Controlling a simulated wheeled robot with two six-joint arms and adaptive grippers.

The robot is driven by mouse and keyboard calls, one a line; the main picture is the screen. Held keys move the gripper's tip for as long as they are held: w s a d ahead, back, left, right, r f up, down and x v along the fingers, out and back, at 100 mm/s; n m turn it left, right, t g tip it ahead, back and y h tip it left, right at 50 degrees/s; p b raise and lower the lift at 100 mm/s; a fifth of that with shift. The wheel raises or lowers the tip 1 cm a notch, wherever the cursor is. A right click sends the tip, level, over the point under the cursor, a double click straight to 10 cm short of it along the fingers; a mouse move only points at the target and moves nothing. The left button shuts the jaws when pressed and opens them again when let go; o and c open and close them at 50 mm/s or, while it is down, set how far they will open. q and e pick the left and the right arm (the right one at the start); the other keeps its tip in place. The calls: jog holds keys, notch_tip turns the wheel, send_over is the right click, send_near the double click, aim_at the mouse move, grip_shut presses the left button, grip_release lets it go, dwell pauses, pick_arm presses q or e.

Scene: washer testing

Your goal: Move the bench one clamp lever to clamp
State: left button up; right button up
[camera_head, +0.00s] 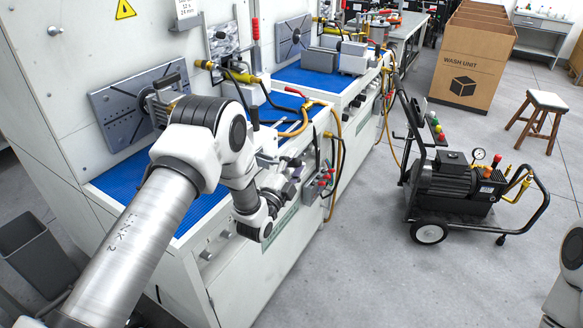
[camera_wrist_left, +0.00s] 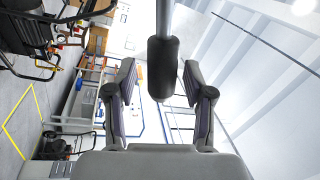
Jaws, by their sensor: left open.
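My left gripper (camera_wrist_left: 163,75) is open in the left wrist view, with one finger on each side of a black cylindrical grip on a grey rod. This looks like the clamp lever (camera_wrist_left: 162,70). The grip lies between the fingers in the picture, with a visible gap on both sides; its depth relative to the fingertips is hard to tell. In the head view my left gripper (camera_head: 288,186) is small and dark at the front edge of bench one (camera_head: 200,206), and my arm hides part of the bench. My right gripper is not in view.
A red-handled lever (camera_head: 255,29) stands on the back panel. Hoses and a valve cluster (camera_head: 318,183) hang near the bench's front right corner. A pump cart (camera_head: 450,190) stands on the floor to the right, with cardboard boxes (camera_head: 470,60) behind it. Floor between is clear.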

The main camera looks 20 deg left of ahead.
pick_arm(q)
jog(key=v, duration=1.1)
jog(key=shift+s, duration=0.4)
jog(key=shift+a+f, duration=0.1)
jog(key=shift+f, duration=0.05)
jog(key=s+d+f+n+g, duration=0.25)
jog(key=s+f+g, duration=0.35)
jog(key=s+f, duration=0.3)
jog(key=s+d+f+n+g, duration=0.1)
jog(key=s+f+n+g, duration=0.2)
jog(key=s+f+g, duration=0.55)
jog(key=s+f+n+g, duration=0.2)
jog(key=s+f+n, duration=0.1)
jog(key=s, duration=0.5)
jog(key=s+f+n+g+y, duration=0.1)
jog(key=s+f+n+g, duration=0.2)
jog(key=s+n, duration=0.3)
jog(key=shift+s+a, duration=0.35)
jog(key=shift+s, duration=0.75)
jog(key=shift+f+g, duration=0.1)
jog(key=shift+g, duration=0.15)
